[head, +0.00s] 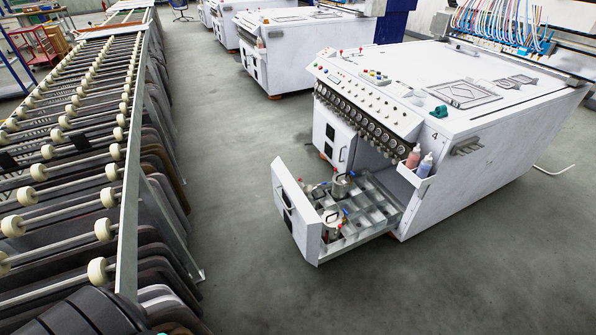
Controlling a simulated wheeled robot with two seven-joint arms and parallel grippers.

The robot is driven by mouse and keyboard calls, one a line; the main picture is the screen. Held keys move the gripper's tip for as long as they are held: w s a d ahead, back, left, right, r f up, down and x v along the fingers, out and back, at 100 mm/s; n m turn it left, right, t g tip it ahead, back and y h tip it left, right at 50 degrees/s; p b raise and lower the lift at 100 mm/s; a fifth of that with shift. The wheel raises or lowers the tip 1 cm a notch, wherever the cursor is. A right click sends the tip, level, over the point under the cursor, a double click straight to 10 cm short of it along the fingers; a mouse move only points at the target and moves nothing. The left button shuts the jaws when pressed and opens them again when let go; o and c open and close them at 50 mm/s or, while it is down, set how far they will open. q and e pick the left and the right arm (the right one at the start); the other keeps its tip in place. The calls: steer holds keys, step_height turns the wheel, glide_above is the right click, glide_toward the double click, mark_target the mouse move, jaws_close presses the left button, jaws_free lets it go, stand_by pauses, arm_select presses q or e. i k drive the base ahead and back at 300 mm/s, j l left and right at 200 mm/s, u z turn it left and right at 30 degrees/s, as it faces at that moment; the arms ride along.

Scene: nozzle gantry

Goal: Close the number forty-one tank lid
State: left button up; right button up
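A white machine (480,150) stands at the right with a drawer (378,212) pulled out of its front. Several small metal tanks (341,188) sit in the drawer's grey compartments, with small red, blue and yellow parts around them. One more tank (331,226) sits nearer the drawer's front panel (290,208). The tanks are too small for me to read any number or to tell which lid is open. Neither of my grippers is in view.
A long rack (122,190) with white rollers and dark hanging pieces runs along the left. Grey floor (228,170) is free between rack and drawer. A side holder carries a pink bottle (413,157) and a pale blue bottle (425,166). More white machines (300,45) stand behind.

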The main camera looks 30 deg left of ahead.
mark_target(318, 191)
steer(key=i+j+u, duration=0.1)
steer(key=i+u, duration=0.25)
steer(key=i, duration=0.35)
steer(key=i+u, duration=0.4)
steer(key=i, duration=0.3)
